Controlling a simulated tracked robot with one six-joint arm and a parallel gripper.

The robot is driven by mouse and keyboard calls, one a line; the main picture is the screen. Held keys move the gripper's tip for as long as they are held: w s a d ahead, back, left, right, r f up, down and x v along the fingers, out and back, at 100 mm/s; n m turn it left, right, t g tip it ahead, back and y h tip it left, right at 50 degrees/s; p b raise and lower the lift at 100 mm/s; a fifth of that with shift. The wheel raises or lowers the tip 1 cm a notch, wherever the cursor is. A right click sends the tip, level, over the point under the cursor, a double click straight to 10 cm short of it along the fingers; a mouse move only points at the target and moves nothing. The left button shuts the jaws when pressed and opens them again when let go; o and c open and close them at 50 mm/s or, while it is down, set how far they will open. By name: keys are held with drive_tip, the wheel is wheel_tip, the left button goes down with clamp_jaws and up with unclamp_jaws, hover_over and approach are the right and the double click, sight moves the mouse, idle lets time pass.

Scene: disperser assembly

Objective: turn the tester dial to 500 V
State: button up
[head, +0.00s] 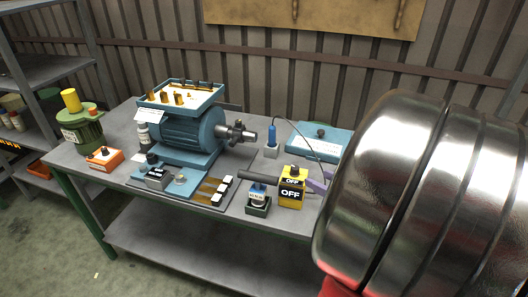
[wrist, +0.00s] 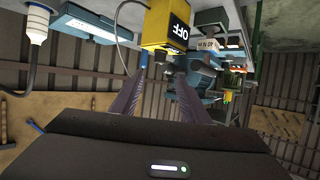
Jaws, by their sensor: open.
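The likely tester is a flat blue case (head: 322,138) with a dark knob on top, at the back right of the bench in the head view. Its dial markings are too small to read. A blue case (wrist: 90,22) at the upper left of the wrist view may be the same one. My gripper (head: 316,183) is open, its purple fingers just right of a yellow box marked OFF (head: 292,186). In the wrist view my gripper (wrist: 163,72) is spread below the same yellow box (wrist: 165,25). I cannot tell whether they touch. My arm hides the bench's right end.
A blue motor (head: 187,128) with a tray on top stands at the middle left. A blue probe (head: 272,134) stands in a holder, with a cable near the blue case. A small dark green box (head: 258,203) sits left of the yellow box. An orange box (head: 104,158) is far left.

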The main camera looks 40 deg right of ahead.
sight(296, 168)
drive_tip(key=x, duration=1.3)
drive_tip(key=shift+w+d+f, duration=0.1)
drive_tip(key=shift+w, duration=0.3)
drive_tip(key=shift+c, duration=0.4)
drive_tip(key=c, duration=0.9)
drive_tip(key=shift+c, duration=0.4)
